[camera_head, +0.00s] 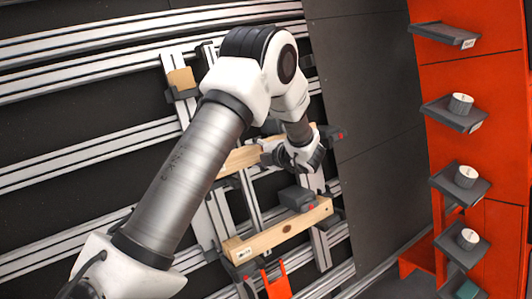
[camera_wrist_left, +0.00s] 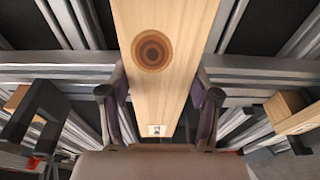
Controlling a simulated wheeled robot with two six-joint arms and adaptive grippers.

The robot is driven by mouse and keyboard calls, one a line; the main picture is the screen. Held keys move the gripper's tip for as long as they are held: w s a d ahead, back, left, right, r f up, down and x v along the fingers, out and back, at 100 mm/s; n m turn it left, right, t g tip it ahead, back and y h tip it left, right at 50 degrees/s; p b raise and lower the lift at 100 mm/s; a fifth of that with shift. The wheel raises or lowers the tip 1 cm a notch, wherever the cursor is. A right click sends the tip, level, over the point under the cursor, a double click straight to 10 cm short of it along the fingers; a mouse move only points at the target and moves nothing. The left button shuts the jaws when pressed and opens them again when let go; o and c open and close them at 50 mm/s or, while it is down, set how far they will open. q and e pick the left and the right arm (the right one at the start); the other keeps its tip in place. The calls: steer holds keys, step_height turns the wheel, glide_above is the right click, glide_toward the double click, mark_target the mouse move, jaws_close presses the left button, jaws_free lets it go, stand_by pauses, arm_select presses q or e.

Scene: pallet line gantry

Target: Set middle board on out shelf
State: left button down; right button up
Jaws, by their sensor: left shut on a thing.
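The middle board (camera_head: 238,160) is pale wood and lies across the upright rails, partly hidden behind my left arm. My left gripper (camera_head: 301,157) is at its right part. In the left wrist view the board (camera_wrist_left: 158,85) runs between the two fingers, with a dark round knot and a small white label. The fingers are shut on its sides. At the upper right, an empty dark shelf (camera_head: 446,35) with a small white tag is on the orange panel; I cannot read the tag surely as the out shelf. My right gripper is not in view.
A lower board (camera_head: 275,232) rests across the rails with a dark clamp (camera_head: 297,198) on it. A wooden block (camera_head: 181,79) sits higher up. Several lower shelves on the orange panel (camera_head: 450,80) carry white cylinders (camera_head: 461,103). The dark wall between rails and panel is clear.

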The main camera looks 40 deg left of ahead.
arm_select(q)
steer(key=shift+w+d+r, duration=0.1)
steer(key=shift+d+r, duration=0.1)
steer(key=shift+r, duration=0.1)
steer(key=s+p+v, duration=0.2)
steer(key=p+v, duration=0.1)
steer(key=v, duration=0.7)
steer(key=shift+s+p, duration=0.2)
steer(key=shift+p, duration=0.15)
steer(key=shift+d, duration=0.1)
steer(key=s+p+v, duration=0.1)
steer(key=p+v, duration=0.3)
steer(key=v, duration=0.3)
steer(key=shift+s, duration=0.2)
stand_by(0.8)
